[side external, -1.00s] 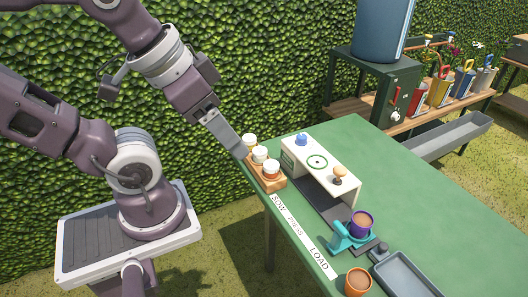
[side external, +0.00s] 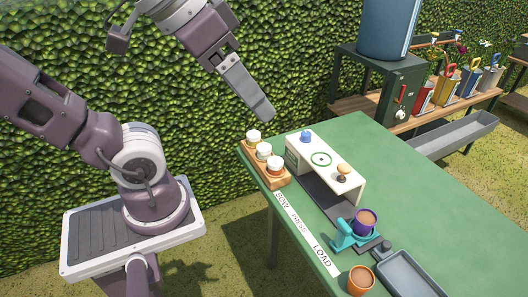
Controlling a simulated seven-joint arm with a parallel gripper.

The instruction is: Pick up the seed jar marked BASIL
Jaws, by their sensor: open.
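Three small seed jars with pale lids stand in a row in a wooden rack at the table's left corner: a far jar (side external: 254,137), a middle jar (side external: 263,151) and a near jar (side external: 274,165). No BASIL marking is readable on any of them at this size. The wooden rack (side external: 272,182) sits on the green table. My gripper (side external: 266,114) hangs in the air above and behind the far jar, apart from all the jars. It is open, seen side-on, with nothing visible between its fingers.
A white press station (side external: 341,171) stands right beside the rack. A teal holder (side external: 350,237) with a purple pot (side external: 366,221), an orange pot (side external: 361,280) and a grey tray (side external: 407,272) lie nearer. The table's (side external: 440,215) right side is clear. A hedge stands behind.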

